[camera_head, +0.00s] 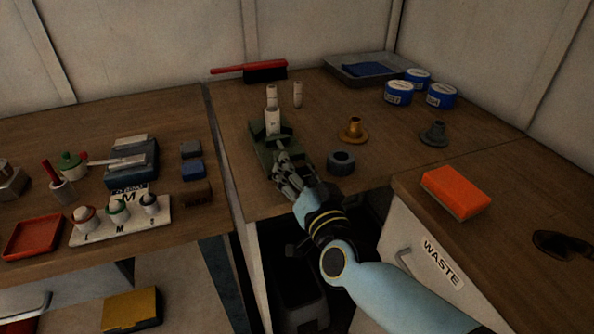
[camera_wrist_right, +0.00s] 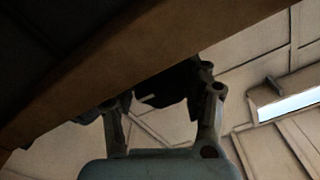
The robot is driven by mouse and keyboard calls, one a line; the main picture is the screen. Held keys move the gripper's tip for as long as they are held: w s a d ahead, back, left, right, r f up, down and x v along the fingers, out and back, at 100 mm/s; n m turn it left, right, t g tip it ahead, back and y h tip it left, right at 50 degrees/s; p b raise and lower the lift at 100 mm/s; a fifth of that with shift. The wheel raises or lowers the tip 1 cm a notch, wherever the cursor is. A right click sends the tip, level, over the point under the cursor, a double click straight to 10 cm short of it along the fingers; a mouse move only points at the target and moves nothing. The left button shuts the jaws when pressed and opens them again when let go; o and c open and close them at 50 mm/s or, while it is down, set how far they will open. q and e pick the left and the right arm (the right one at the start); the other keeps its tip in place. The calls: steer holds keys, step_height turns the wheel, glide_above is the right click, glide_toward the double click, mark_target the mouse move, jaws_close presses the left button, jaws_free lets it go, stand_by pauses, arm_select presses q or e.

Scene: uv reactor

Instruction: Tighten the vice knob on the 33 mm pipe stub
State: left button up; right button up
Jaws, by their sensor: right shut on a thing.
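The green vice (camera_head: 262,150) stands near the front edge of the middle bench. A pale pipe stub (camera_head: 272,121) stands upright at the vice; I cannot tell how tightly it is clamped. My right gripper (camera_head: 284,166) is at the front end of the vice, and its fingers cover the knob in the head view. In the right wrist view my right gripper (camera_wrist_right: 162,98) has its two fingers on either side of a dark thing, the vice knob (camera_wrist_right: 172,85), and is shut on it. My left gripper is not in view.
The bench edge (camera_wrist_right: 150,65) crosses close above the fingers in the wrist view. An orange block (camera_head: 456,191) lies right.

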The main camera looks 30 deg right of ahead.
steer(key=o, duration=1.2)
